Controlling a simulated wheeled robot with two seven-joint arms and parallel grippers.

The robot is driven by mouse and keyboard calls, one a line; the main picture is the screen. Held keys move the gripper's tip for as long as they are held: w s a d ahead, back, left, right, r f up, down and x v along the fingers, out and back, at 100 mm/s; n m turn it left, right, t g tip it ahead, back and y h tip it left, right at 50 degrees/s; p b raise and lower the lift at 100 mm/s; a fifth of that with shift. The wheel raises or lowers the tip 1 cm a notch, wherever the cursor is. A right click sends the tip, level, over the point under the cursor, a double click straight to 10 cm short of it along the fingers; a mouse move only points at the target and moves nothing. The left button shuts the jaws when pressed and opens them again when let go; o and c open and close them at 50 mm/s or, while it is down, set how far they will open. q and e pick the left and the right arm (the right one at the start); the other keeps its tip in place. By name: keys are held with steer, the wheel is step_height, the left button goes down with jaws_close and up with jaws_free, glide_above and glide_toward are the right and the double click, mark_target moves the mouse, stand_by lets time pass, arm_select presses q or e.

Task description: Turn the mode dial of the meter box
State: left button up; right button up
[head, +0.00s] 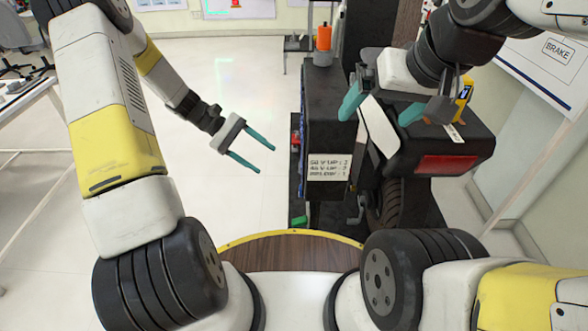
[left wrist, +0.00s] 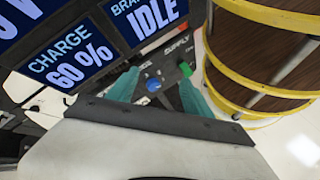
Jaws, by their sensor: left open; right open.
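The meter box (head: 320,125) is a tall dark box in the middle of the head view, with a white label on its near face. Its left face is steeply angled and hard to read there. In the left wrist view a panel carries a blue round knob (left wrist: 153,84), perhaps the mode dial, and a green part (left wrist: 186,69) near the word SUPPLY. My left gripper (head: 266,160) is open and empty, left of the box and apart from it. In the left wrist view the knob appears between its teal fingers. My right gripper (head: 375,120) is open, right of the box.
Blue screens (left wrist: 80,67) read CHARGE 60 % and BRAKE IDLE. An orange cylinder (head: 323,38) stands on top behind the box. A dark unit with a red panel (head: 446,165) is at right. A yellow-rimmed wooden surface (head: 290,250) lies in front. Floor left of the box is clear.

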arm_select(q)
step_height(320, 180, down, 17)
steer(key=w+d+n+t+h, duration=0.2)
steer(key=n+t+h, duration=0.1)
steer(key=n+h, duration=0.4)
steer(key=d, duration=0.8)
steer(key=shift+s, duration=0.25)
steer(key=shift+r, duration=0.1)
jaws_close()
